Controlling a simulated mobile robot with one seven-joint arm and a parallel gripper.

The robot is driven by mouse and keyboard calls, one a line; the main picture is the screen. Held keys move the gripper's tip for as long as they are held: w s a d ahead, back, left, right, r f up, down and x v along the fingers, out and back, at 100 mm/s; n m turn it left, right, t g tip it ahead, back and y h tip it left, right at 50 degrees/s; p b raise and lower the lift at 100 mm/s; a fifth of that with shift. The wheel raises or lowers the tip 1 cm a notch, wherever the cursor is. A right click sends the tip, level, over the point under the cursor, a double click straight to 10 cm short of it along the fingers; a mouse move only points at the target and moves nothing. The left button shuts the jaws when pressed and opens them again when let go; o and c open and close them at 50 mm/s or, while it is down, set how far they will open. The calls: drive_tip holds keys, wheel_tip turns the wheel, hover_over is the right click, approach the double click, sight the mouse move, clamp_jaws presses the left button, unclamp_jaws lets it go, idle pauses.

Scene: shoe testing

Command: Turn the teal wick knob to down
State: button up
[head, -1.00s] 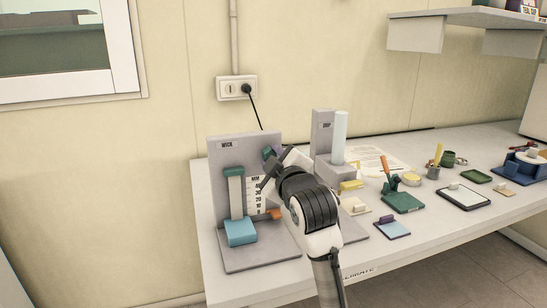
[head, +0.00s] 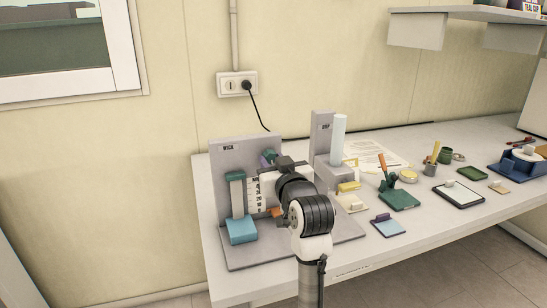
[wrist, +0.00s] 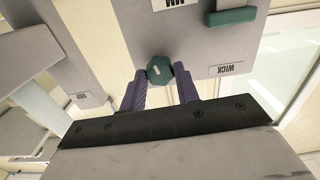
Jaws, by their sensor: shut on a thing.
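The teal wick knob (wrist: 160,70) is a dark teal, many-sided knob with a pale mark, on the grey wick panel (head: 232,160). In the wrist view the purple fingers of my gripper (wrist: 160,80) lie on both sides of the knob and are shut on it. In the head view the teal knob (head: 269,155) shows only in part, with my gripper (head: 268,161) and wrist in front of it. I cannot tell which setting the pale mark points to.
A white scale (head: 255,195), a teal-topped slider column (head: 237,192) and a light blue block (head: 242,230) are left of my wrist. A second grey stand (head: 322,140) with a pale cylinder (head: 339,138) is close on the right. Several small items cover the table (head: 410,240) farther right.

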drive_tip(key=shift+m, duration=0.6)
drive_tip(key=shift+p, duration=0.3)
drive_tip(key=o, duration=1)
drive_tip(key=shift+s, duration=0.1)
drive_tip(key=b+v, duration=0.3)
drive_tip(key=v, duration=1)
drive_tip(key=shift+s+d, duration=0.15)
drive_tip(key=shift+s, duration=0.15)
